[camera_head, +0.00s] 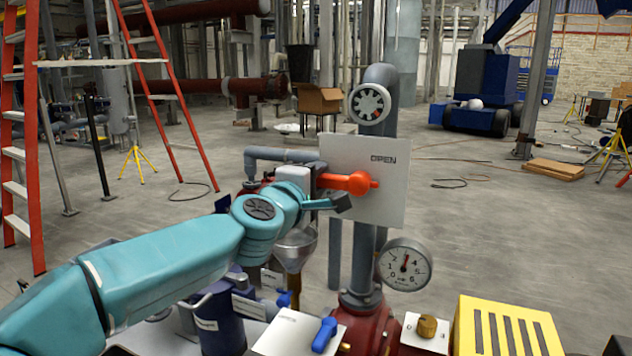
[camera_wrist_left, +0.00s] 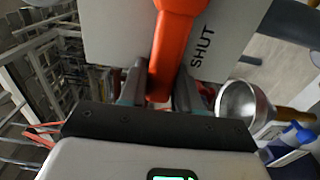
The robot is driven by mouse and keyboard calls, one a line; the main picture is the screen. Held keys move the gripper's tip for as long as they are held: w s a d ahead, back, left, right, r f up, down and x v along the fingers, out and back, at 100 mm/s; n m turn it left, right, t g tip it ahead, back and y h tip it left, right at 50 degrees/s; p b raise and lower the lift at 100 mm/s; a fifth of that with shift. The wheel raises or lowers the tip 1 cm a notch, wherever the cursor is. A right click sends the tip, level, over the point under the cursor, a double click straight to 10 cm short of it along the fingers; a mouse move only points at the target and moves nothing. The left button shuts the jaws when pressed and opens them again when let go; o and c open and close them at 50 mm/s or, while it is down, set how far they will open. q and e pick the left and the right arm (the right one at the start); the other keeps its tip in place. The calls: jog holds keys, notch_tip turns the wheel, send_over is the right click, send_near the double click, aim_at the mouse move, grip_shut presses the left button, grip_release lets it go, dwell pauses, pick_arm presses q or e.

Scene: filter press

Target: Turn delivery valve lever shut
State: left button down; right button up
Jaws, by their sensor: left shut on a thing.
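The orange delivery valve lever (camera_head: 348,182) lies about level in front of a pale plate (camera_head: 390,200) marked OPEN. The lever's rounded end shows at the right, below that word. In the left wrist view the lever (camera_wrist_left: 174,42) runs down between the two fingers, and the word SHUT shows on the plate (camera_wrist_left: 225,30) to its right. My left gripper (camera_head: 330,200) reaches in from the left at the lever. In the left wrist view my left gripper (camera_wrist_left: 160,88) is shut on the lever. My right gripper is not in view.
A grey pipe with a round dial (camera_head: 370,103) rises behind the plate. A pressure gauge (camera_head: 404,264) and a metal funnel (camera_head: 296,250) are close below. A blue-handled lever (camera_head: 324,335) and a yellow slotted box (camera_head: 505,328) stand in front. Open floor lies beyond.

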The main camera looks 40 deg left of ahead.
pick_arm(q)
jog(key=shift+d+f, duration=0.1)
jog(key=shift+f, duration=0.05)
jog(key=c, duration=0.9)
grip_release()
jog(key=shift+s, duration=0.25)
jog(key=p+v, duration=0.3)
jog(key=v, duration=1.2)
jog(key=shift+s, duration=0.4)
